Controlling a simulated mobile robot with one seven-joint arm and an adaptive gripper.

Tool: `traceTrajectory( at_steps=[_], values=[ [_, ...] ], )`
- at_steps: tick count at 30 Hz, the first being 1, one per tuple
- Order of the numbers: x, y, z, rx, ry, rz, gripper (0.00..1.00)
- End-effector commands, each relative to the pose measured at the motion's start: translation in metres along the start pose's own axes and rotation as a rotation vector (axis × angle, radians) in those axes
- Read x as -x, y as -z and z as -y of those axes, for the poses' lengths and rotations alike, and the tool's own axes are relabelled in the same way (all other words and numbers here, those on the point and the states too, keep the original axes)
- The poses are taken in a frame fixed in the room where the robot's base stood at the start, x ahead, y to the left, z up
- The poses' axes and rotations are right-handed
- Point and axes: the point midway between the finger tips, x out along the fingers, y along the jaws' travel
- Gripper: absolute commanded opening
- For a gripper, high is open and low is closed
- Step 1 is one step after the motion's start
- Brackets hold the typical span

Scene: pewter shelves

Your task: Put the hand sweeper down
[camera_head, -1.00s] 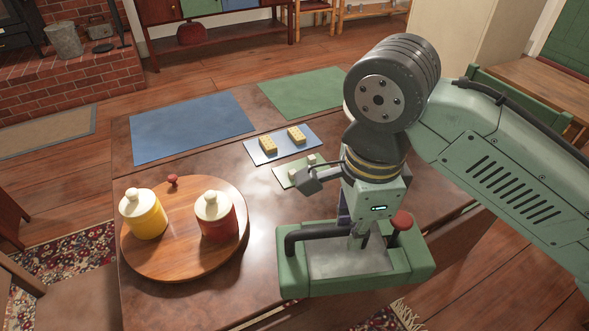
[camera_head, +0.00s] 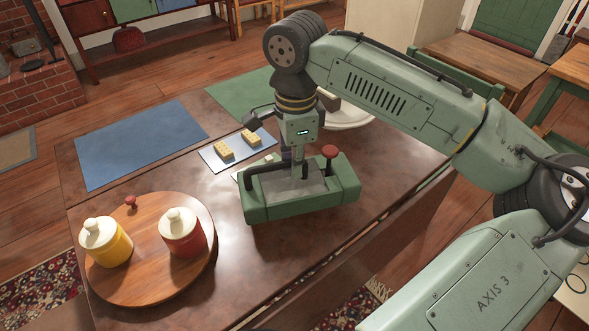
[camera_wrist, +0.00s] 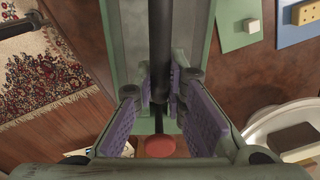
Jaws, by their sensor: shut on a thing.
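The hand sweeper (camera_head: 330,192) is a green tray-like body with a grey middle, a dark bar handle and a red knob. My gripper (camera_head: 297,170) points down and is shut on the dark handle. In the wrist view, the purple finger pads (camera_wrist: 160,88) close around the dark handle, with the green body (camera_wrist: 202,35) beneath and the red knob near the bottom.
A round wooden board (camera_head: 150,285) with a yellow jar (camera_head: 112,250) and a red jar (camera_head: 185,240) stands left. A card with yellow blocks (camera_head: 224,149) and a small pale-green card lie just behind the sweeper. A white bowl (camera_head: 350,115) is behind my arm. Front-middle tabletop is bare.

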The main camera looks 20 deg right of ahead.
Motion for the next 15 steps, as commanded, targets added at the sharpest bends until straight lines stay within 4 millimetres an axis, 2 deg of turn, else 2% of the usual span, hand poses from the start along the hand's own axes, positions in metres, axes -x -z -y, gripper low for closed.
traceTrajectory(
  at_steps=[3,9,15],
  values=[
    [-0.005,0.001,0.003,0.000,-0.001,-0.002,0.00],
    [-0.030,0.001,0.002,-0.001,0.000,-0.001,0.00],
    [-0.035,0.001,0.002,-0.001,0.002,-0.001,0.00]
  ],
)
